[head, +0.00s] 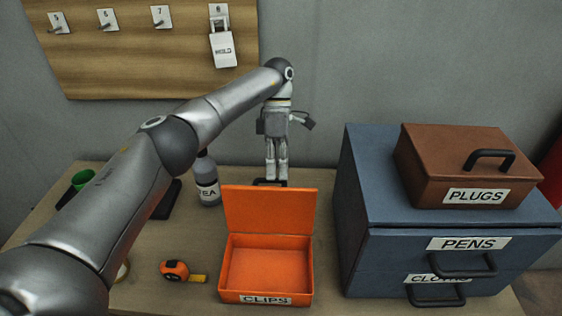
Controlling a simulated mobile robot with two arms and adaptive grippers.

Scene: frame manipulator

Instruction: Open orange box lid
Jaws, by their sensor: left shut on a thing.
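The orange box (264,272), labelled CLIPS, stands on the table with its lid (269,210) raised upright at the back. The inside of the box looks empty. My left gripper (275,178) points down just behind the top edge of the lid. It is shut on the lid's dark handle (263,182), which is partly hidden by the fingers and the lid. My right gripper is not in view.
A blue drawer cabinet (390,213) with a brown PLUGS box (470,165) on top stands to the right. A wooden hook board (150,50) hangs on the wall.

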